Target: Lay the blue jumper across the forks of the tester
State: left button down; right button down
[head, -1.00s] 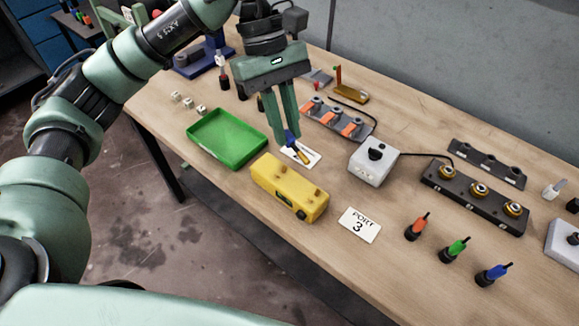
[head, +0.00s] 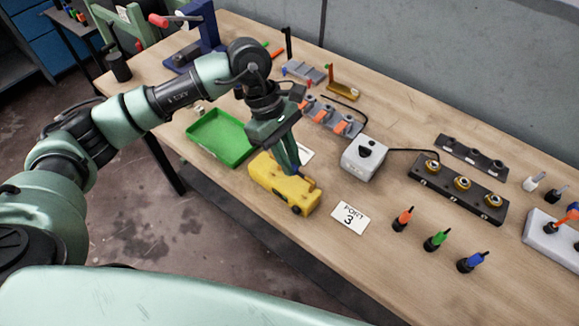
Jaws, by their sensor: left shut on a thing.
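The yellow tester (head: 274,186) sits on the bench near its front edge, right of the green tray. My left gripper (head: 296,170) comes down over the right part of the tester's top and is shut on the blue jumper. The jumper is mostly hidden by the fingers and very small here. I cannot tell whether it touches the forks, which are largely covered by my gripper. My right gripper is not in view.
A green tray (head: 221,138) lies to the left and a "PORT 3" card (head: 349,217) to the right. A grey switch box (head: 364,158) with a cable stands behind.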

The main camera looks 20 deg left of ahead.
aim_at(289, 181)
pick_arm(q)
jog(key=shift+f, duration=0.65)
notch_tip(289, 181, down, 3)
jog(key=shift+f+p, duration=0.1)
jog(key=shift+p, duration=0.5)
jog(key=shift+f, duration=0.1)
jog(key=shift+f+b, duration=0.2)
jog(key=shift+b, duration=0.25)
jog(key=c, duration=1.4)
grip_release()
jog(key=shift+r, duration=0.15)
